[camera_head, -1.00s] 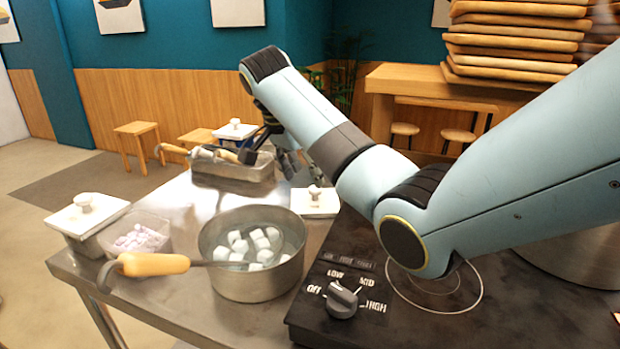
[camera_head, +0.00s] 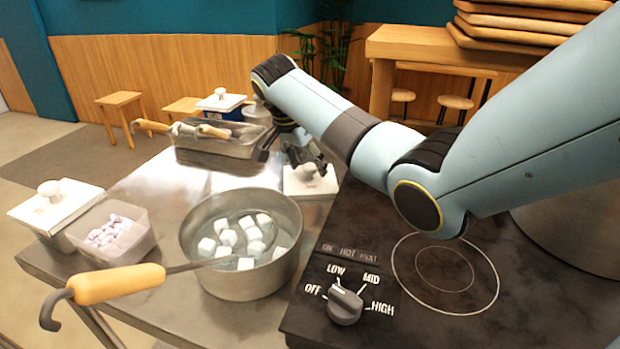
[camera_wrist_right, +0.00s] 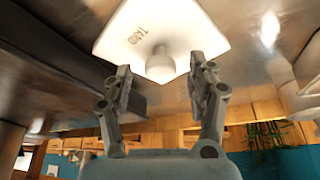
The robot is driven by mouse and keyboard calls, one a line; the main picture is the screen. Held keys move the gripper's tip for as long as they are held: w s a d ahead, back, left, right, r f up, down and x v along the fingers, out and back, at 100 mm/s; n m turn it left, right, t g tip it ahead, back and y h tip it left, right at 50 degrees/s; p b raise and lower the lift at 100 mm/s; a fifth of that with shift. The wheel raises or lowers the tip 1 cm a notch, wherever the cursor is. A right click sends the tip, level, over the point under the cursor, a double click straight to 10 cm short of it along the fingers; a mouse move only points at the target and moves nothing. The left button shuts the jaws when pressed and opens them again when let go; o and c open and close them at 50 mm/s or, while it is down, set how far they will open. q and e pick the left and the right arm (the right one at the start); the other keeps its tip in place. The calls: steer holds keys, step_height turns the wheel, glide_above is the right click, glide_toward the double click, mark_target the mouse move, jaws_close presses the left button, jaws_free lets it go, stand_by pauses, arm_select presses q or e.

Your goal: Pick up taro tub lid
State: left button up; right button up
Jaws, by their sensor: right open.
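The taro tub lid (camera_head: 318,186) is a flat white square plate with a round knob, lying on the steel counter behind the pot. In the right wrist view the lid (camera_wrist_right: 118,30) shows the word TARO, and its knob (camera_wrist_right: 160,66) is centred ahead of the fingers. My right gripper (camera_head: 303,160) is just above the lid in the head view. In the wrist view my right gripper (camera_wrist_right: 161,84) is open, one finger on each side of the knob, with gaps visible. An open clear tub (camera_head: 128,243) holds pale purple pieces. My left gripper is not in view.
A steel pot (camera_head: 240,283) with white cubes and a wooden-handled ladle (camera_head: 115,284) stands in front of the lid. A metal tray (camera_head: 220,147) with handled tools is behind left. A stove (camera_head: 400,320) is to the right. Another lidded tub (camera_head: 70,208) stands far left.

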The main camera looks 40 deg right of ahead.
steer(key=shift+x, duration=0.85)
steer(key=shift+a, duration=0.1)
jaws_close()
steer(key=shift+r, duration=0.1)
